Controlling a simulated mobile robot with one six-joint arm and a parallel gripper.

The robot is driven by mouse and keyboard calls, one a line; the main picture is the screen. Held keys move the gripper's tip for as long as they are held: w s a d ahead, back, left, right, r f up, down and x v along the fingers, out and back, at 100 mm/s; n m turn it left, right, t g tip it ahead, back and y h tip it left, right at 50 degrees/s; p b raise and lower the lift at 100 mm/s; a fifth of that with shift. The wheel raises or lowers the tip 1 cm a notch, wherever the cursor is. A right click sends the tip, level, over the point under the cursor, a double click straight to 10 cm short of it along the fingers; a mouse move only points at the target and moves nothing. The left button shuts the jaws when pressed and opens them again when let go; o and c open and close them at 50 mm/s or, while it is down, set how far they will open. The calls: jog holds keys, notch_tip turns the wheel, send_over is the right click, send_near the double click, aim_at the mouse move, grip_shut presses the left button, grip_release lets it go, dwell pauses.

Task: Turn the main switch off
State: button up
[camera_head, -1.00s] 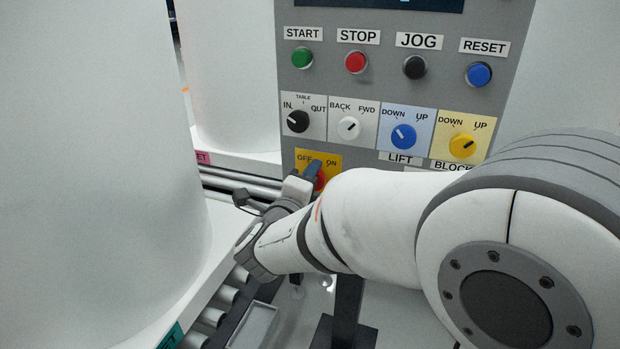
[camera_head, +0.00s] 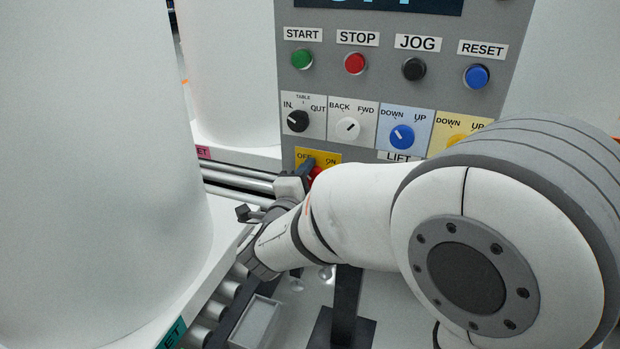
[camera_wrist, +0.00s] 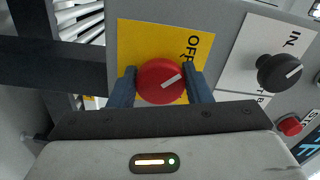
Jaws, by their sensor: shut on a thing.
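The main switch is a red round knob on a yellow plate (camera_head: 330,157) marked OFF and ON, low on the grey control panel. In the wrist view the red knob (camera_wrist: 160,82) sits between the two blue fingers of my gripper (camera_wrist: 161,88), which is shut on it. The knob's white line slants up and right in that view, toward the side of the OFF label (camera_wrist: 193,45). In the head view my gripper (camera_head: 309,173) hides most of the knob and part of the plate. The ON label is hidden in the wrist view.
Above the switch are black (camera_head: 297,121), white (camera_head: 347,129) and blue (camera_head: 401,137) selector knobs, with several push buttons higher. A display (camera_head: 390,4) shows cut-off cyan letters. A large white cylinder (camera_head: 95,150) stands left. Rollers (camera_head: 215,308) lie below my arm.

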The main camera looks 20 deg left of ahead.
jog(key=o, duration=1)
jog(key=s, duration=0.5)
jog(key=s+p, duration=0.1)
jog(key=s, duration=0.1)
jog(key=shift+s+a, duration=0.35)
jog(key=shift+s, duration=0.05)
